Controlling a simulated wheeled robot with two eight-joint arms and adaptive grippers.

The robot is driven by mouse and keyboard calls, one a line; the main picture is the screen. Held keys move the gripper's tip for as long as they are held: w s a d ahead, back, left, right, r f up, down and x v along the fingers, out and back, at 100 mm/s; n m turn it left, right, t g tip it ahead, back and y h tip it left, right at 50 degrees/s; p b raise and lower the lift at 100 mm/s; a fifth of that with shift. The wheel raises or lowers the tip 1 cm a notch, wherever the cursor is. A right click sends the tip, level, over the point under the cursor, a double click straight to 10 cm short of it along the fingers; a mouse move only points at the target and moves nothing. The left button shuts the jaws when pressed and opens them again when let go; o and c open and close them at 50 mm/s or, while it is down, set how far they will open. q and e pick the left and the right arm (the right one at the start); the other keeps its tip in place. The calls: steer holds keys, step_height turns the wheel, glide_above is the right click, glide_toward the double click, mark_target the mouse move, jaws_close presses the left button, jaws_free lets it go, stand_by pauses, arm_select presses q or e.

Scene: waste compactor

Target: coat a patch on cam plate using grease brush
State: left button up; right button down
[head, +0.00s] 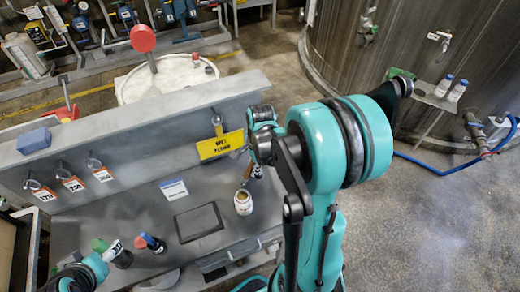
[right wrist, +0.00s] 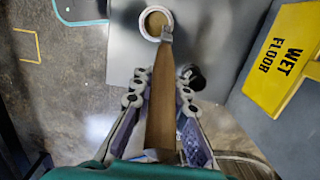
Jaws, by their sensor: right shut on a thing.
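My right gripper (right wrist: 160,98) is shut on the wooden handle of the grease brush (right wrist: 162,112). The brush's far end overlaps the open mouth of a small white jar (right wrist: 143,20) with brownish contents. I cannot tell whether the bristles touch the contents. In the head view the jar (head: 243,203) stands upright on the grey bench, just below my right gripper (head: 256,168). A dark-edged flat square plate (head: 199,222), perhaps the cam plate, lies left of the jar.
A yellow wet-floor sign (head: 220,145) is on the bench's back wall, close to my right arm. A white card (head: 174,189) lies behind the plate. A blue block (head: 34,141) rests on the wall's top ledge.

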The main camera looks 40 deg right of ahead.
arm_select(q)
steer(key=shift+w+f+b, duration=0.1)
steer(key=shift+f+b, duration=1.6)
steer(key=shift+b, duration=0.4)
arm_select(e)
steer(key=shift+s+a+f, duration=0.2)
steer(key=shift+f, duration=0.7)
steer(key=shift+s+a+f, duration=0.15)
steer(key=shift+f, duration=0.8)
steer(key=shift+s+a+f, duration=0.2)
steer(key=shift+f, duration=0.7)
arm_select(q)
steer(key=shift+f+b, duration=0.65)
steer(key=shift+f, duration=0.05)
arm_select(e)
steer(key=shift+f, duration=0.5)
arm_select(q)
step_height(320, 180, up, 5)
steer(key=p, duration=0.5)
steer(key=shift+r, duration=0.15)
arm_select(e)
step_height(320, 180, up, 7)
